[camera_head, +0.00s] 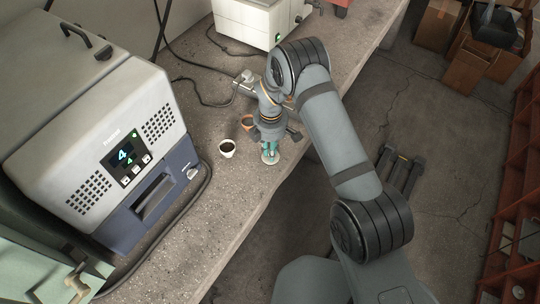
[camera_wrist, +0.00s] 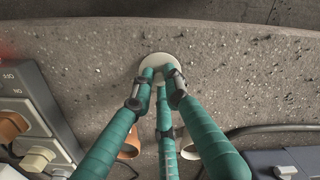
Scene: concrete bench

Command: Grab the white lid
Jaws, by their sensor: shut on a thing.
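The white lid (camera_head: 270,158) is a small pale disc near the front edge of the concrete bench. In the wrist view the lid (camera_wrist: 157,58) shows just beyond the fingertips, partly hidden by them. My gripper (camera_head: 270,149) points down over the lid. Its teal fingers (camera_wrist: 160,77) are drawn together at the tips and shut on the lid. I cannot tell whether the lid is lifted off the bench.
A white cup with dark contents (camera_head: 227,149) stands left of my gripper, and a terracotta pot (camera_head: 247,122) stands behind. A large grey-and-blue machine (camera_head: 120,150) fills the left. A white instrument (camera_head: 258,20) and cables lie at the back. Bare bench (camera_head: 225,220) lies toward the front.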

